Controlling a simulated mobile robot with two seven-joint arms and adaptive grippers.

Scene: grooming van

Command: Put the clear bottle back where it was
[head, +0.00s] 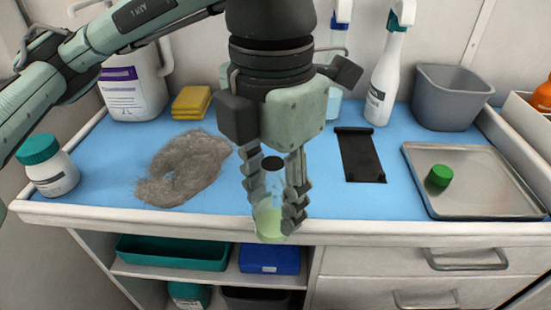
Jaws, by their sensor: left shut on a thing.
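The clear bottle (269,216) holds some pale green liquid and has a dark top. My left gripper (274,200) is shut on it, with the fingers on both sides. The bottle looks upright and appears in front of the counter's front edge in the picture; its exact height above the counter is hard to tell. The fingers hide parts of its sides. My right gripper is not in view.
The blue counter (230,195) bears a grey fur clump (185,167), yellow sponges (191,101), a teal-lidded jar (48,166), a black flat holder (359,155), a metal tray (475,190) with a green cap (438,177), a grey bin (450,97) and spray bottles (386,75).

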